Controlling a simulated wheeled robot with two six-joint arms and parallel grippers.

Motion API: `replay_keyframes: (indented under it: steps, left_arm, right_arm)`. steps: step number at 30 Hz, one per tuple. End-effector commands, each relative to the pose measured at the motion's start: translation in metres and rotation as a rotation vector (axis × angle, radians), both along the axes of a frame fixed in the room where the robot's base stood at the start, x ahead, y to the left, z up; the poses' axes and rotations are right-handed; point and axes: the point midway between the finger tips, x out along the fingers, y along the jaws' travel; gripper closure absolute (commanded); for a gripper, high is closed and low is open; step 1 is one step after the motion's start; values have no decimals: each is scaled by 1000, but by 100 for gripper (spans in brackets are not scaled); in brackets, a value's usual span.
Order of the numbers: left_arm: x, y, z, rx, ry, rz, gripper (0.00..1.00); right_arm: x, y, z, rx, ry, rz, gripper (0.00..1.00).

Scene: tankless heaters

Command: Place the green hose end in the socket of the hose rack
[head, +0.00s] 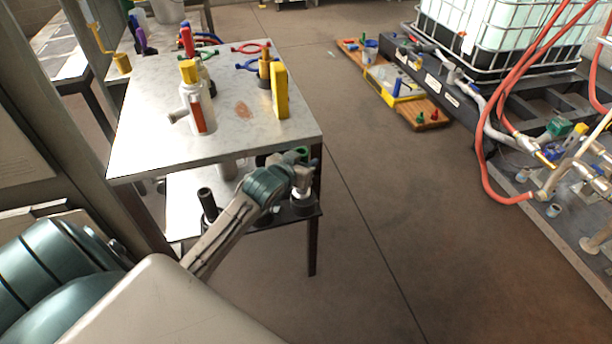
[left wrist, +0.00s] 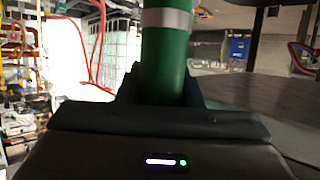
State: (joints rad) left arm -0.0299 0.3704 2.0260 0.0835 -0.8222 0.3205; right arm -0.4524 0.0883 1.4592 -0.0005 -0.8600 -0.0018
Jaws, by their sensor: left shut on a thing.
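My left gripper (head: 300,170) is at the near right corner of the metal table, beside the table's edge. In the left wrist view its dark fingers are shut on the green hose end (left wrist: 165,60), a green cylinder with a silver band near the top of the picture. In the head view only a small green part of the hose end (head: 302,151) shows at the gripper. Dark round fittings, possibly sockets of the hose rack (head: 301,207), stand on the lower shelf below the gripper. My arm partly covers them, and I cannot tell which socket is free. My right gripper is not in view.
The metal table (head: 150,130) carries a spray bottle (head: 197,105), a yellow block (head: 280,91) and several tools. A black upright cylinder (head: 208,205) stands on the lower shelf. Red hoses (head: 484,150) and pipework are at the right. The middle floor is clear.

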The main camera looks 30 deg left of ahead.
Motion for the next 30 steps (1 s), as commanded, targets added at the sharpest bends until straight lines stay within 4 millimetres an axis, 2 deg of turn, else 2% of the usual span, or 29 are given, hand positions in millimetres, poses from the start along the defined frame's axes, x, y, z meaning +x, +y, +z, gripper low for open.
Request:
replay_keyframes:
  steps: [2, 3, 6, 13, 19, 30]
  left_arm:
    - [17, 1, 2, -3, -3, 1, 99]
    - [13, 1, -11, -1, 3, 0, 99]
    - [12, 0, -25, -1, 2, 0, 99]
    - [12, 1, -41, 1, 0, 0, 99]
    - [11, 0, -68, 0, 1, 0, 99]
    - [11, 0, -73, 1, -1, 0, 99]
  right_arm:
    - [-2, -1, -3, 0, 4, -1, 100]
    - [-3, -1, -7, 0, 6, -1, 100]
    - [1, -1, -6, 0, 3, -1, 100]
    - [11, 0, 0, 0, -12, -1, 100]
    - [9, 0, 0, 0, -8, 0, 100]
    - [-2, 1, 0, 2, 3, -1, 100]
